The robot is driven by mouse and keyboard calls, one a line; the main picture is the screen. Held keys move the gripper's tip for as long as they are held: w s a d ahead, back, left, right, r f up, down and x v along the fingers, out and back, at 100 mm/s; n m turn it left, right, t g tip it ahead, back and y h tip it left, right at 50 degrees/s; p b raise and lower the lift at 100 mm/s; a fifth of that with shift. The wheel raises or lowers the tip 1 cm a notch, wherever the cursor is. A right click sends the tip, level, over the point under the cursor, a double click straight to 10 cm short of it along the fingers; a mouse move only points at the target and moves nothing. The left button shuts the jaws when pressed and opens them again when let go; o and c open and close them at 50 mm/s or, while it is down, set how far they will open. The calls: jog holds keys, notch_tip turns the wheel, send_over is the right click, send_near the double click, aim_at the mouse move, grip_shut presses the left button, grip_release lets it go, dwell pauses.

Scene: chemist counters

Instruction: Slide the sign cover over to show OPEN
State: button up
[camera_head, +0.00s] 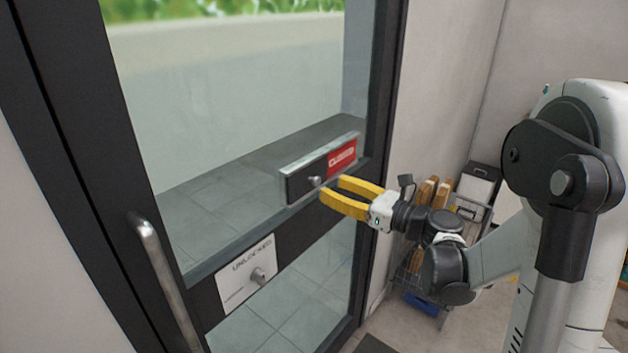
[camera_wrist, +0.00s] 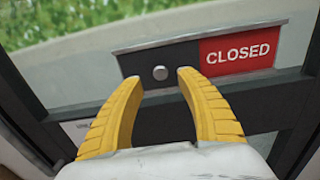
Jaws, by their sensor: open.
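The sign (camera_head: 318,170) is a long, narrow holder on the glass door. Its right part is red and reads CLOSED (camera_wrist: 239,51). The dark sign cover (camera_head: 302,187) lies over the left part, with a round silver knob (camera_head: 314,181) on it. In the wrist view the cover (camera_wrist: 134,66) and its knob (camera_wrist: 160,73) show just beyond my fingertips. My gripper (camera_head: 331,187) has yellow fingers, spread open and empty, pointing at the cover from the right. In the wrist view the gripper (camera_wrist: 157,78) has the knob between its fingertips in the picture; contact cannot be told.
The dark-framed door has a metal handle (camera_head: 165,285) at the left. A white UNLOCKED plate (camera_head: 246,274) with a knob sits below the sign. A wire cart (camera_head: 412,270) holding long bread-like items stands behind my arm. The glass around the sign is clear.

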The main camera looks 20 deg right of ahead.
aim_at(319, 181)
jog(key=x, duration=0.6)
jog(key=shift+b, duration=0.35)
grip_shut()
